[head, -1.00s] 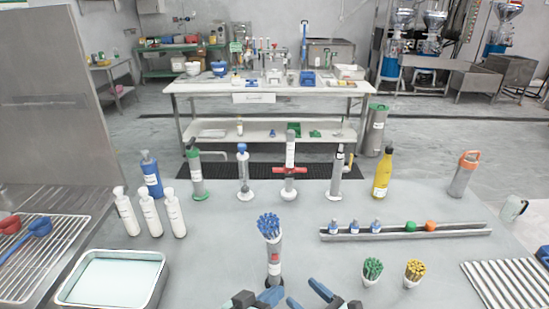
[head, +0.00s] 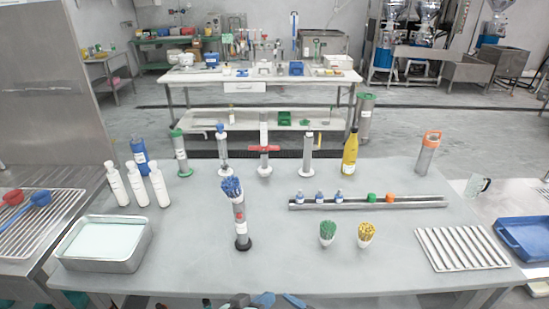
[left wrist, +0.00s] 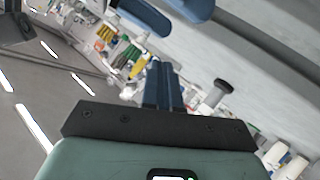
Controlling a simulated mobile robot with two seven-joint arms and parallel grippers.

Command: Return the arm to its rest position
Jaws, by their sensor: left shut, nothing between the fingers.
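My left gripper (head: 265,299) shows only as blue fingertips and dark parts at the bottom edge of the head view, in front of the table's near edge. In the left wrist view its blue fingers (left wrist: 162,80) are pressed together and hold nothing. My right gripper shows at the top of the left wrist view as two blue fingers (left wrist: 165,10) spread apart with nothing visible between them. In the head view, only a blue finger of it (head: 294,300) shows. Most of both arms is out of view.
The grey table (head: 290,262) has free room along its front. Near it stand a holder with blue sticks (head: 240,218), a green bundle (head: 327,232), a yellow bundle (head: 366,234), a metal tray (head: 105,264) at left and a ribbed rack (head: 462,248) at right.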

